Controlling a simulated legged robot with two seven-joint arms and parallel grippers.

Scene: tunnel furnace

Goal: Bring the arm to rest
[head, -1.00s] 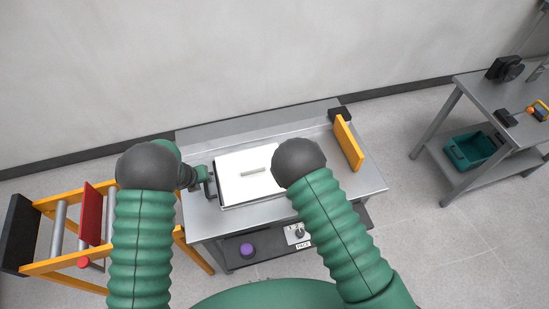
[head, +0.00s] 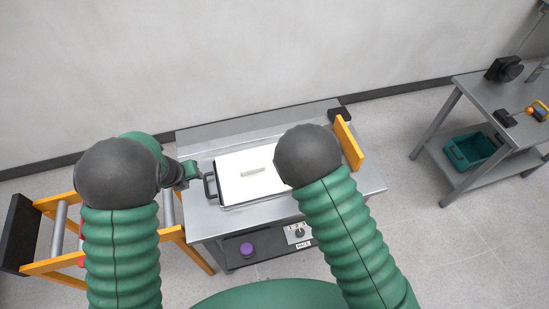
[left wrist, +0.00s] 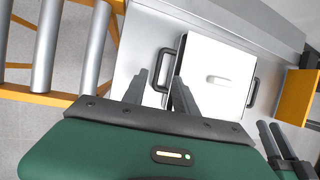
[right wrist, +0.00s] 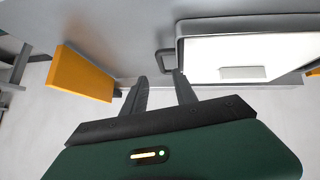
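The white lidded tray (head: 240,190) lies flat on the metal table, with a pale bar on top. Its dark left handle (head: 209,187) is clear in the head view, and the handle also shows in the left wrist view (left wrist: 158,70). My left gripper (head: 192,170) is just left of that handle; its fingers (left wrist: 159,76) are apart with nothing held. My right gripper (right wrist: 160,77) has its fingers apart and empty, near the tray's other handle (right wrist: 163,62). In the head view my right arm hides that gripper and handle.
An orange panel (head: 348,143) stands at the table's right end. An orange-framed roller rack (head: 60,230) is at the left. A side table (head: 515,115) with a teal bin (head: 470,150) stands at right.

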